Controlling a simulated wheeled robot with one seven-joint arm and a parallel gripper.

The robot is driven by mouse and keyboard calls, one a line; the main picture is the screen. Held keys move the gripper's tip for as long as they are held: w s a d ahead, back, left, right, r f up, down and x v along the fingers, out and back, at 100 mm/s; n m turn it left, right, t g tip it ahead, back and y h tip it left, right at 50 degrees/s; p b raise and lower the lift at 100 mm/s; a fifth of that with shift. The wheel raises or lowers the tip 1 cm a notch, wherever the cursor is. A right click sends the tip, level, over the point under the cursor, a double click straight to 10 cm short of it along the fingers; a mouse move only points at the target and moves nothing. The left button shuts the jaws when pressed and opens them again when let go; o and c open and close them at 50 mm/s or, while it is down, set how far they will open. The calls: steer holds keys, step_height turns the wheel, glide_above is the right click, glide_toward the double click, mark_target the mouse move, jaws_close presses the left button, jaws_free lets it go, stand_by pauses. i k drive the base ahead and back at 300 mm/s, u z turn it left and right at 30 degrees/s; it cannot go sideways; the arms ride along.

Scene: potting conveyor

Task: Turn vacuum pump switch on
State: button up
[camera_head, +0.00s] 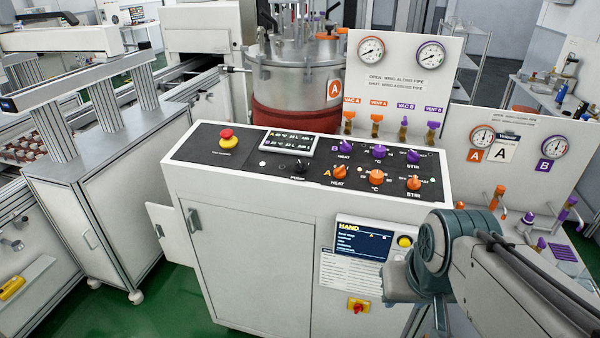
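No label reading vacuum pump is legible, so I cannot tell for sure which control is its switch. A red rotary switch on a yellow plate (358,306) sits low on the white cabinet's front, under a sheet of text. My gripper's fingers are not visible, and nothing is seen touching either control.
A HAND screen (364,240) with a yellow button (405,241) is above the red switch. A red emergency button (226,134) and orange and purple knobs are on the panel. Vacuum gauges (371,50) and valves stand behind. A cabinet door (165,233) juts out at left.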

mark_target(300, 168)
steer(key=z, duration=0.85)
steer(key=i, duration=0.85)
steer(key=u, duration=1.4)
